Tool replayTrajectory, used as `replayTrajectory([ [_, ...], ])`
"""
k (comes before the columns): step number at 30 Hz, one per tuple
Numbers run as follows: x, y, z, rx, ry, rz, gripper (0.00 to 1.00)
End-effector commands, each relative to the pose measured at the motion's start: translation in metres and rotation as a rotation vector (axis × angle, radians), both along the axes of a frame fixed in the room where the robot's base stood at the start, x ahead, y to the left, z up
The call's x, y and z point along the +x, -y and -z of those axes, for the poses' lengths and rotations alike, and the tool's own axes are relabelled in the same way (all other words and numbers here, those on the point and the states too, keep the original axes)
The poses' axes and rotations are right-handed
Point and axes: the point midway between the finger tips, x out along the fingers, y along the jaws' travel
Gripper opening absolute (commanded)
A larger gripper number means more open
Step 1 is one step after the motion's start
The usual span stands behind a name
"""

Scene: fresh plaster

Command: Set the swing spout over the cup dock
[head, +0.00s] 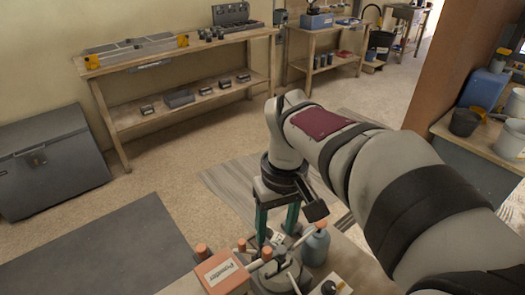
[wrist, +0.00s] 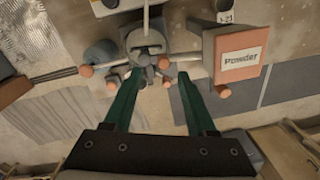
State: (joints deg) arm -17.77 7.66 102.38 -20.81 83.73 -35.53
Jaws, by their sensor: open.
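A grey dispenser hub (head: 280,275) with several orange-tipped rods stands on the near bench. In the wrist view the hub (wrist: 146,45) is at the top centre, with a pale upright bar above it. I cannot tell which rod is the swing spout, and I cannot make out the cup dock for sure. My gripper (head: 276,232) points down over the hub with its green fingers apart. In the wrist view my gripper (wrist: 160,80) has the rods' centre showing between and just beyond its fingertips. It holds nothing that I can see; contact with the rods is unclear.
An orange box labelled Powder (head: 222,272) stands close left of the hub; in the wrist view the box (wrist: 240,60) is at its right. A blue-grey bottle (head: 315,247) stands close right. A workbench (head: 180,55) and a grey chest (head: 48,160) are far off.

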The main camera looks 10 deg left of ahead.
Motion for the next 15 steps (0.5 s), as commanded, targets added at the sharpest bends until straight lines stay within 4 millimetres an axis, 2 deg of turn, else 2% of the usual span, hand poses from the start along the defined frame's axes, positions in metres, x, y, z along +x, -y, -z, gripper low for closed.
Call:
replayTrajectory([
  [1,0.025,-0.024,0.008,-0.014,0.006,-0.139,0.57],
  [3,0.051,-0.054,0.018,-0.028,0.02,-0.313,0.57],
  [6,0.07,-0.08,0.029,-0.039,0.033,-0.458,0.57],
  [11,0.074,-0.086,0.049,-0.043,0.034,-0.501,0.57],
  [15,0.073,-0.085,0.089,-0.043,0.032,-0.498,0.57],
])
